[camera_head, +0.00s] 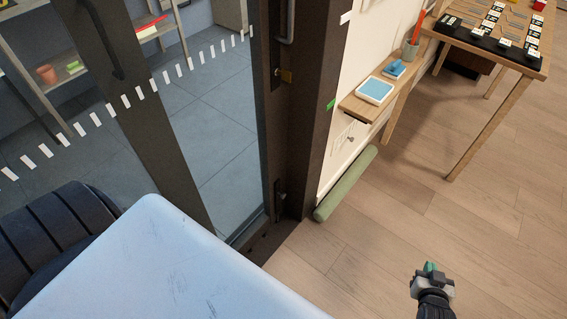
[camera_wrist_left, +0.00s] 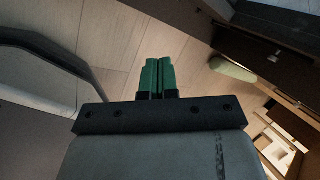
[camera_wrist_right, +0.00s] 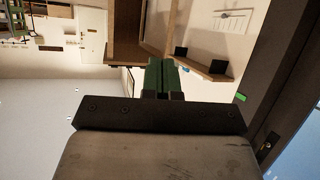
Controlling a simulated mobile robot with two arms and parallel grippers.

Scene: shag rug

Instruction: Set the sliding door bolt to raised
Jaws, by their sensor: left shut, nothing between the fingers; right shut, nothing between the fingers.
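The sliding glass door has a dark frame (camera_head: 150,118) and stands at the left of the head view. A small dark bolt-like fitting (camera_head: 279,204) sits low on the door's edge near the floor; whether it is raised or lowered is too small to tell. Higher up is a latch plate with a brass piece (camera_head: 286,75). My right gripper (camera_head: 430,268) is shut and empty over the wood floor, well right of the door; its green fingers also show in the right wrist view (camera_wrist_right: 161,76). My left gripper (camera_wrist_left: 157,76) is shut and empty, and hidden in the head view.
A green roll (camera_head: 345,184) lies on the floor along the wall beside the door post. A narrow shelf (camera_head: 378,106) holds a blue-edged tray, and a wooden table (camera_head: 492,73) stands at the upper right. The wood floor in the middle right is clear.

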